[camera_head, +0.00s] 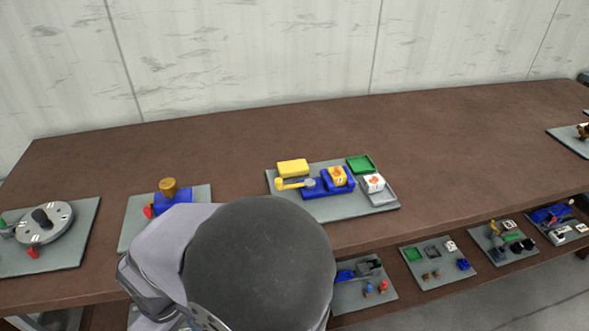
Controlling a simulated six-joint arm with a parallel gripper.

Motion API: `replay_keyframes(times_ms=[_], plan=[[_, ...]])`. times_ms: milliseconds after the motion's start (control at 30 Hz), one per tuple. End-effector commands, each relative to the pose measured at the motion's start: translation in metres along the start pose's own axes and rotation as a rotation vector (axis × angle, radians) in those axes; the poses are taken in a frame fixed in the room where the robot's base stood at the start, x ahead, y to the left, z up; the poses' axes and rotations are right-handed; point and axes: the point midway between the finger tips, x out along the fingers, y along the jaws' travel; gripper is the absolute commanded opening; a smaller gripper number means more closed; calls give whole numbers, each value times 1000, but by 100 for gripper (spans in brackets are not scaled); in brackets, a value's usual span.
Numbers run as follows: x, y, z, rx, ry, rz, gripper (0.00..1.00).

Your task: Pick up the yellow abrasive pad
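A yellow rectangular block (293,168), which looks like the abrasive pad, lies flat at the back left of a grey board (345,210) in the middle of the table. Just in front of it is a blue jack (318,190) with a yellow crank handle (292,184) pointing left. A yellow cube with an orange mark (337,176) sits on the jack's right part. My arm fills the lower middle of the view, in front of the board. My gripper's fingers are not visible.
On the board's right are a green tray (361,165) and a white marked cube (373,183) by a grey tray (383,197). Boards with a blue-and-brown device (170,195) and a grey dial (44,222) stand left.

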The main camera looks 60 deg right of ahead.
Motion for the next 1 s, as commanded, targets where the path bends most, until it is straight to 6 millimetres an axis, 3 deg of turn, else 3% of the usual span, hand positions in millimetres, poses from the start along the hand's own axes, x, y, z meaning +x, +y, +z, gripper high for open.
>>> replay_keyframes(times_ms=[367, 600, 633, 1000], plan=[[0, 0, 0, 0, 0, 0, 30], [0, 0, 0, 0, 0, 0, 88], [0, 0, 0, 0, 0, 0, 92], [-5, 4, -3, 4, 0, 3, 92]])
